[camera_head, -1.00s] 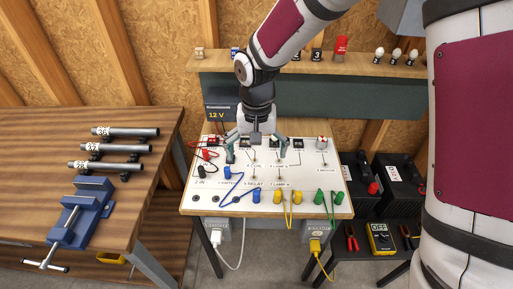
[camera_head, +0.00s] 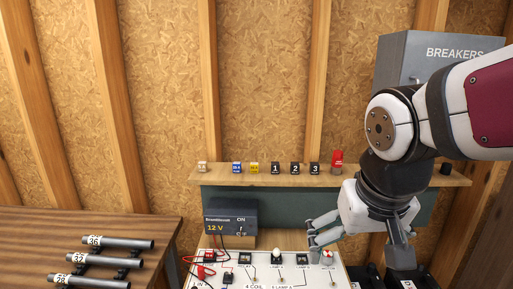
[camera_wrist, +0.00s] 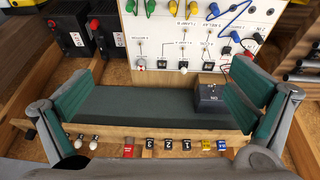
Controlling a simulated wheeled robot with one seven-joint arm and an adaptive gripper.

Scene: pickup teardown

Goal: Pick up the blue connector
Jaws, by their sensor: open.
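A small blue block (camera_head: 237,168) with a pale label stands on the wooden shelf in the head view, just left of a yellow block (camera_head: 254,168). The blue block also shows in the wrist view (camera_wrist: 221,145), low and right of centre. Blue plugs with a blue wire (camera_wrist: 237,37) sit on the white board in the wrist view. I cannot tell which of these is the connector named. My gripper (camera_head: 313,237) is open and empty, in front of and below the shelf, right of the blue block. In the wrist view its fingers (camera_wrist: 162,85) are spread wide.
The shelf (camera_head: 385,177) also holds numbered black blocks (camera_head: 295,168) and a red piece (camera_head: 337,158). A 12 V power box (camera_head: 231,220) stands below it. The white board (camera_head: 215,279) lies in front. A workbench with pipes (camera_head: 117,242) is at left.

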